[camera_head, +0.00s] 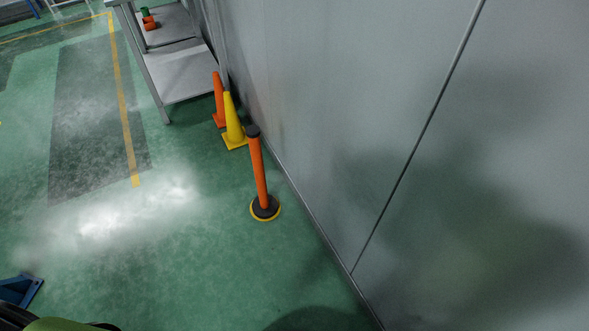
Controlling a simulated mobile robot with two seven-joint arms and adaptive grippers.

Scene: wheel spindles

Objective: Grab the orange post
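The orange post (260,173) stands upright on the green floor near the middle of the head view. It has a black cap on top and a round black base with a yellow rim. It stands close to the grey wall, a little apart from it. Nothing is holding it. Neither of my grippers is in view.
A yellow cone (233,123) and an orange cone (218,103) stand behind the post along the grey wall (420,150). A metal shelf (184,72) is farther back. A blue object (18,290) is at the lower left. The floor (160,260) left of the post is clear.

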